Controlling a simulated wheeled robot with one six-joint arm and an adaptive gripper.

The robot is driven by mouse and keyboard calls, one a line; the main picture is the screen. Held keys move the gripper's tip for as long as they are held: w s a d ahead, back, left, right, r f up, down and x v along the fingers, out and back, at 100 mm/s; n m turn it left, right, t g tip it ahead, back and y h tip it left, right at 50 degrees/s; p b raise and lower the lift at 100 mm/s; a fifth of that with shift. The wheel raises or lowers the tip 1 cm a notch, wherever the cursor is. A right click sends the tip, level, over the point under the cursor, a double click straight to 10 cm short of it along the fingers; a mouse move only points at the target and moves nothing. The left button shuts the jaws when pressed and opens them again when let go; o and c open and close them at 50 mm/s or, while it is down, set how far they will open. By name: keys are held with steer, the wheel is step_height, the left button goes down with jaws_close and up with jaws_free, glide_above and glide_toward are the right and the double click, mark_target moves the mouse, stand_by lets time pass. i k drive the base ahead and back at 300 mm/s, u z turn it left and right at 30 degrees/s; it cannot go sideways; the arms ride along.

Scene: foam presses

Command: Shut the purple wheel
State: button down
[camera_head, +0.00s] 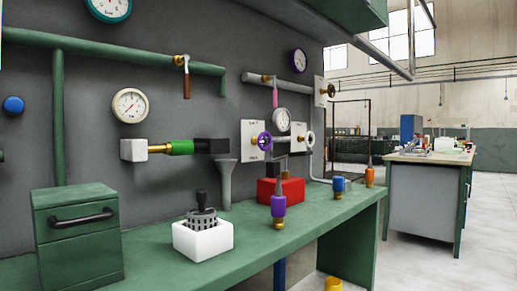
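The purple wheel (264,140) is a small handwheel on a white panel (248,128) on the dark grey wall, right of the picture's middle. The panel carries small dark lettering above and below the wheel, too small to read surely. I cannot tell from its look how far the wheel is turned. My gripper is not in this view.
Below, the green bench (205,262) bears a red box (281,191), a purple-and-orange bottle (278,207) and a white holder (203,238). Open floor (420,264) lies to the right.

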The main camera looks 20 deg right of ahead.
mark_target(267, 141)
steer(key=u, duration=2.15)
steer(key=k, duration=1.25)
steer(key=z, duration=2.1)
steer(key=i, duration=0.3)
steer(key=u, duration=0.1)
